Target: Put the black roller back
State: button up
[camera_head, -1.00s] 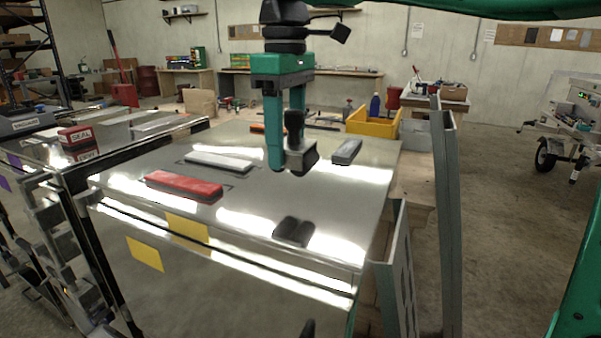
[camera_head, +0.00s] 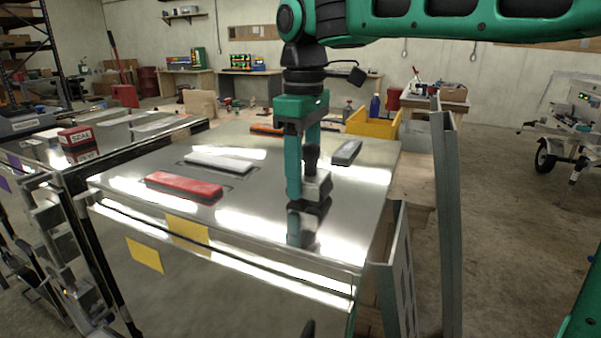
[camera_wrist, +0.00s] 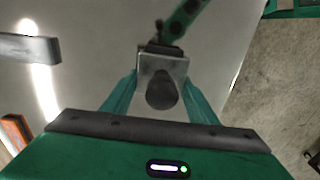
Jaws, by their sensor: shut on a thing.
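My gripper (camera_head: 305,178) is over the right front part of the shiny metal table top (camera_head: 255,208). It is shut on the black roller (camera_head: 317,188), a dark block with a grey metal top and a black knob. In the wrist view the roller (camera_wrist: 162,75) sits between the two green fingers, its knob toward the camera. Its dark reflection shows directly below on the metal. The roller is low over the surface; I cannot tell whether it touches.
A red block (camera_head: 184,186) and a white block (camera_head: 218,162) lie to the left, near dark outlines. A grey block (camera_head: 347,152) lies behind right, also in the wrist view (camera_wrist: 28,50). A yellow bin (camera_head: 373,126) stands behind the table. Upright metal rails (camera_head: 447,215) flank the right edge.

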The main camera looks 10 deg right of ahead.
jog(key=shift+f, duration=0.25)
jog(key=shift+f, duration=0.4)
jog(key=c, duration=0.3)
jog(key=o, duration=1.4)
jog(key=shift+f, duration=0.1)
notch_tip(320, 180, up, 14)
jog(key=shift+f, duration=0.15)
